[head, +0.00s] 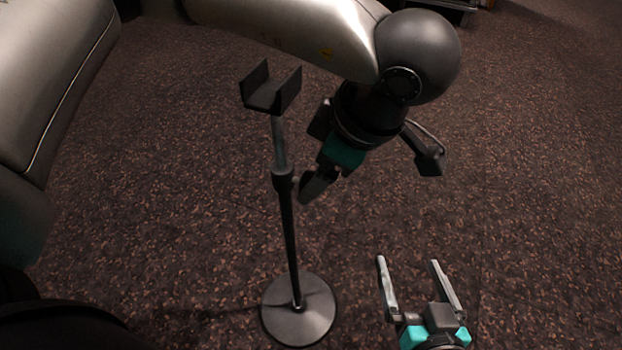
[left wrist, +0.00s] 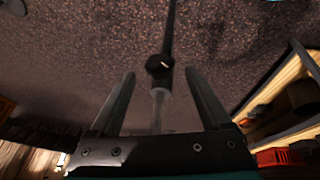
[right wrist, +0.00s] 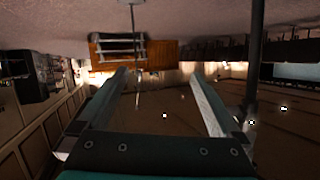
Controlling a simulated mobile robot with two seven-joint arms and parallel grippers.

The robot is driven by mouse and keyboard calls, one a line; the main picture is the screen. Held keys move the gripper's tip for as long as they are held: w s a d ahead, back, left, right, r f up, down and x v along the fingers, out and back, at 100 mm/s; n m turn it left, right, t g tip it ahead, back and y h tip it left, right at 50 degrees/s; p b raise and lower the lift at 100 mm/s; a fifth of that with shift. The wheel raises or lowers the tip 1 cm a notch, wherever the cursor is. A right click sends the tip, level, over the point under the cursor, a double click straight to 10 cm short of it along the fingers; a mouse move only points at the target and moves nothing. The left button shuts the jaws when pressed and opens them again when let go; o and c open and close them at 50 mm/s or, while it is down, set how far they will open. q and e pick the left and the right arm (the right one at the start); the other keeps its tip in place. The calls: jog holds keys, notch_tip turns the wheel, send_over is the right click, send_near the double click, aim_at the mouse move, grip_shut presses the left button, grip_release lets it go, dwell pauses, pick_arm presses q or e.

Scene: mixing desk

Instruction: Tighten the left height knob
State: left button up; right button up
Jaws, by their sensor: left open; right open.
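A dark stand rises from a round base (head: 298,310) on the carpet, with a lighter upper tube (head: 279,145) and a U-shaped cradle (head: 272,92) on top. The height knob is at the dark collar (head: 284,181) where the tubes meet. In the left wrist view the knob (left wrist: 160,66) is a dark round piece between the fingertips, with a gap on each side. My left gripper (head: 312,188) is open beside the collar, right of the pole; its far finger is mostly hidden. My right gripper (head: 410,264) is open and empty, lower right of the stand.
Patterned carpet (head: 530,200) lies clear on the right. My left arm passes over and behind the cradle. The right wrist view shows a wooden cabinet (right wrist: 112,52) in the distance, and the left wrist view shows wooden shelving (left wrist: 285,85) at right.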

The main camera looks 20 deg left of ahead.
aim_at(310, 177)
pick_arm(q)
jog(key=shift+b+x, duration=0.75)
jog(key=shift+x, duration=1.05)
pick_arm(e)
jog(key=shift+s+a+r+m+t+y, duration=0.25)
jog(key=shift+a+r+t, duration=0.2)
jog(key=shift+t, duration=0.25)
jog(key=shift+s+a+r+m+t+y, duration=0.15)
jog(key=shift+s+a+r+t+y, duration=0.25)
jog(key=shift+t, duration=0.3)
pick_arm(q)
jog(key=shift+a, duration=0.1)
pick_arm(e)
jog(key=shift+r, duration=0.1)
pick_arm(q)
jog(key=shift+c, duration=0.3)
grip_shut()
pick_arm(e)
jog(key=shift+w, duration=0.1)
